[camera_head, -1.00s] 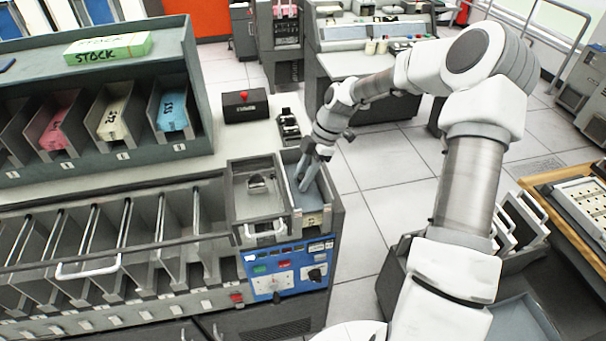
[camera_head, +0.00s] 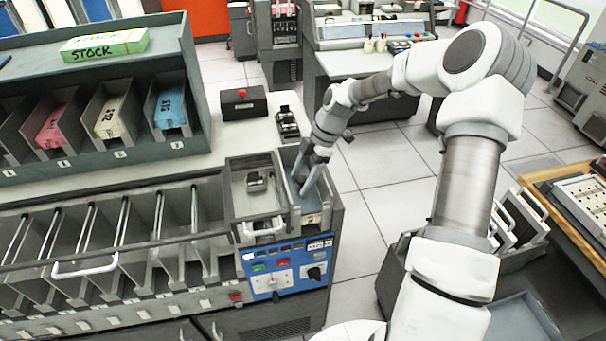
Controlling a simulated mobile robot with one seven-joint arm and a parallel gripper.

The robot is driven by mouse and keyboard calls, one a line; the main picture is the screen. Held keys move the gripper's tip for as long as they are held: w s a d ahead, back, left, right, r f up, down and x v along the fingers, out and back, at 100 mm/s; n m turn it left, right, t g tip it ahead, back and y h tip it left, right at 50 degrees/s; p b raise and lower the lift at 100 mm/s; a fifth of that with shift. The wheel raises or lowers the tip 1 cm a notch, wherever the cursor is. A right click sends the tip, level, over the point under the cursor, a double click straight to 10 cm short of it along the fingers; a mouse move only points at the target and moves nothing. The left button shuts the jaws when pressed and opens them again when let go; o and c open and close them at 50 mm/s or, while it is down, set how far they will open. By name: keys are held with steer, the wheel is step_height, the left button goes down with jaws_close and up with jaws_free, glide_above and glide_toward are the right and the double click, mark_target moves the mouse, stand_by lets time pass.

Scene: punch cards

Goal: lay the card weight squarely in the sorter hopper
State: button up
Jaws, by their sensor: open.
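The sorter hopper (camera_head: 329,206) appears to be the narrow open bay at the right end of the sorter. My gripper (camera_head: 307,188) points down into this bay, with its fingers spread apart. A flat blue-grey surface (camera_head: 312,204) shows in the bay below and beside the fingers. It may be the card weight, but I cannot tell for sure, nor whether it lies square. My fingers and the bay walls hide part of it. In the bay to the left, a small dark block (camera_head: 256,182) sits on a grey plate.
A row of sorter pockets (camera_head: 92,240) runs left of the hopper. The blue control panel (camera_head: 285,268) is in front. A black box with a red button (camera_head: 244,103) and a small dark device (camera_head: 287,124) stand behind. A card rack (camera_head: 100,165) is at back left.

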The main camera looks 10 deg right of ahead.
steer(key=v, duration=1.7)
steer(key=shift+r+b, duration=0.25)
steer(key=shift+b, duration=0.15)
steer(key=shift+s, duration=0.1)
steer(key=s+a+r+m+t+h, duration=0.25)
steer(key=s+a+r+m, duration=0.2)
steer(key=s, duration=0.25)
steer(key=s+a+r+m+t+h, duration=0.1)
steer(key=s+a+r+m+h, duration=0.2)
steer(key=s+r+m, duration=0.3)
steer(key=s+f+m+t, duration=0.2)
steer(key=s+m, duration=0.7)
steer(key=s, duration=0.6)
steer(key=shift+d+t+y, duration=0.3)
steer(key=shift+t+y, duration=0.05)
steer(key=shift+t, duration=0.1)
